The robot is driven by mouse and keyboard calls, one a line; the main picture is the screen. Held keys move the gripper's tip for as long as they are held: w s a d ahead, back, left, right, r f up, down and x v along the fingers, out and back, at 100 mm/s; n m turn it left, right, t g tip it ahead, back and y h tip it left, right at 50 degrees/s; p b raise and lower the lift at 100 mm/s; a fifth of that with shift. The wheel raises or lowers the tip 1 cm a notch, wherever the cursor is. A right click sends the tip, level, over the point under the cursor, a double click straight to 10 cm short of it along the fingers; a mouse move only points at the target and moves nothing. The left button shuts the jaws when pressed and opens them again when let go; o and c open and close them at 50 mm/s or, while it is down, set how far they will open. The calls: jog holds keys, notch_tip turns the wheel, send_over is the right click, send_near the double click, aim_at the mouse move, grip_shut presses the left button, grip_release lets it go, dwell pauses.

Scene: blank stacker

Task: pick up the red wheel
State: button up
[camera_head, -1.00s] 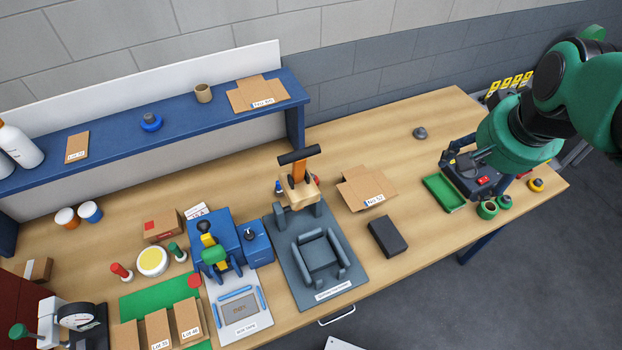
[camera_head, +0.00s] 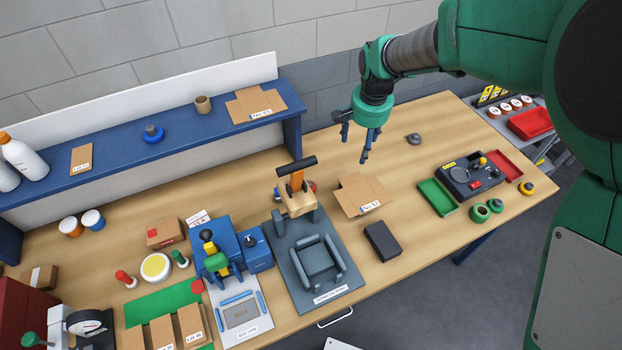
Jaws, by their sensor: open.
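My gripper (camera_head: 355,149) hangs fingers down over the back part of the table, open and empty. It is above and behind the flat brown carton, right of the black-handled press. A small red round thing (camera_head: 312,185) shows at the right side of the press's wooden block (camera_head: 297,203), mostly hidden by it. A flat red disc (camera_head: 197,286) lies at the edge of the green mat at the lower left. I cannot tell which of these is the red wheel. My gripper touches neither.
The brown carton (camera_head: 362,194) and a black block (camera_head: 382,241) lie right of the press. A grey knob (camera_head: 414,138) stands at the back. A green tray (camera_head: 437,197), black box (camera_head: 470,176) and red tray (camera_head: 503,166) are at the right. The blue shelf (camera_head: 190,137) stands at the back left.

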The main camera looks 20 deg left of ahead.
jog(key=w+a+f+p, duration=0.1)
jog(key=a+f, duration=0.6)
jog(key=f, duration=0.1)
jog(key=g+p, duration=0.1)
send_over(309, 182)
jog(key=shift+m+h, duration=0.3)
jog(key=shift+h, duration=0.1)
notch_tip(309, 182, down, 11)
jog(key=shift+f, duration=0.2)
jog(key=shift+s, duration=0.1)
jog(key=shift+f, duration=0.1)
jog(key=shift+f, duration=1.05)
jog(key=shift+s+f, duration=0.15)
jog(key=shift+f, duration=2.45)
jog(key=shift+c, duration=0.5)
